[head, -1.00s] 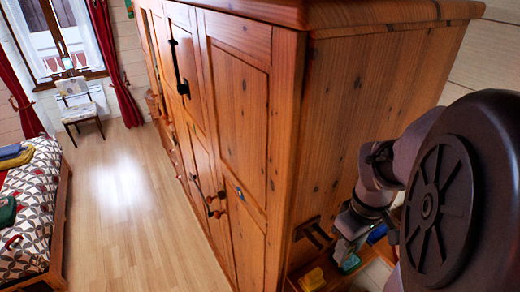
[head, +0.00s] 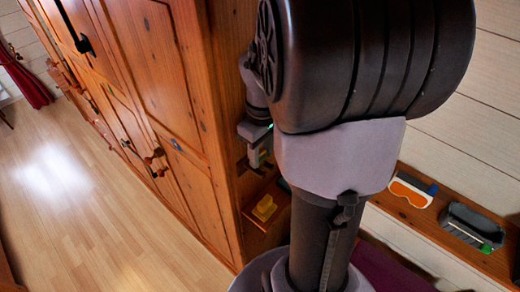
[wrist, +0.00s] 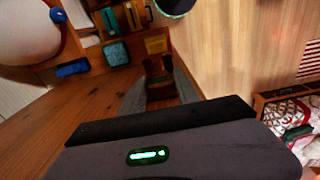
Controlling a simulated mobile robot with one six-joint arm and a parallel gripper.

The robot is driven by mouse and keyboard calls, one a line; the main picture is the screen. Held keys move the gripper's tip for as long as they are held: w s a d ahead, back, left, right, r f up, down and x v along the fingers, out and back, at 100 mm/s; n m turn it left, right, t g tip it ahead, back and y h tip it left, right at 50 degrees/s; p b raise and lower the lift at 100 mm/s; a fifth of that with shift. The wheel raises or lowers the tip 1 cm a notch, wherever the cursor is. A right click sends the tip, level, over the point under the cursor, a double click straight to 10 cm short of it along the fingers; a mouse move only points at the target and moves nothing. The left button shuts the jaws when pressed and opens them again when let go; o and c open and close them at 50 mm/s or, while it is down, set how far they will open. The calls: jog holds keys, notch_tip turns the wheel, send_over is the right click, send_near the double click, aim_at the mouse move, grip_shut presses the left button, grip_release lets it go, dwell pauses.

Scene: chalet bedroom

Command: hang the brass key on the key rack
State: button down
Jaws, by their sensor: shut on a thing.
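My gripper (head: 256,158) is beside the end panel of the wooden wardrobe, partly behind my own arm. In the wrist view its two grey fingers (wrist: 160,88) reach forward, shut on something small. This fits the brass key, but its shape cannot be made out. A dark brown wooden piece on the wardrobe's end panel, apparently the key rack (head: 242,166), is close beside the gripper at its left. In the wrist view a dark brown shape shows between and beyond the fingers. Whether key and rack touch cannot be told.
The tall wardrobe (head: 160,90) fills the left. A yellow object (head: 264,208) lies on a low wooden shelf below the gripper. A wooden ledge at right holds an orange-and-white item (head: 410,190) and a grey tray (head: 474,226). The floor (head: 90,200) at left is clear.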

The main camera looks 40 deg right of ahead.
jog(key=shift+f, duration=0.2)
jog(key=c, duration=0.8)
grip_release()
notch_tip(320, 180, up, 18)
jog(key=f+p, duration=0.1)
jog(key=p, duration=0.1)
jog(key=s+a+f+m+t+b, duration=0.1)
jog(key=s+a+f+t+b, duration=0.1)
jog(key=a+f+b, duration=0.6)
jog(key=s+a+f+m+t+y+b, duration=0.1)
jog(key=a+f+b, duration=0.7)
jog(key=f+b, duration=1)
jog(key=s+a+f+m+t+y+b, duration=0.1)
jog(key=s+a+f+m+t+b, duration=0.1)
jog(key=a+f+b, duration=0.6)
jog(key=shift+s+f+m+t+b, duration=0.1)
jog(key=shift+s+f+m+b, duration=0.15)
jog(key=shift+f+b, duration=0.95)
jog(key=shift+s+f+m+t+b, duration=0.15)
jog(key=shift+s+f+b, duration=0.25)
jog(key=shift+f, duration=1.35)
jog(key=shift+s+f+m+t+b, duration=0.1)
jog(key=shift+s+f+m+b, duration=0.15)
jog(key=shift+f+b, duration=0.95)
